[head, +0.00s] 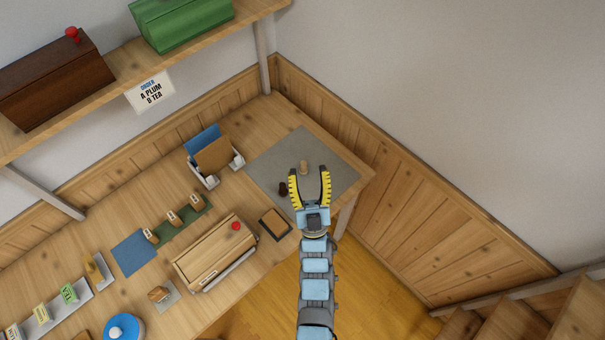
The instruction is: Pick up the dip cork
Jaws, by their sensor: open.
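A small tan piece that looks like the dip cork (304,166) stands on the grey mat (340,185) at the right end of the wooden table. My gripper (309,175) reaches up from the bottom of the head view, with its two yellow-and-black fingers spread and nothing between them. The tan piece shows just past the fingertips, between their lines and nearer the left one. I cannot tell how high the gripper is above the mat. The gripper covers part of the mat's near corner.
A small dark piece (283,189) lies on the mat, close left of the left finger. A dark-edged pad (275,223) and a wooden box with a red knob (215,252) are left of my arm. A white holder with boards (213,158) stands behind. Walls border the table's back.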

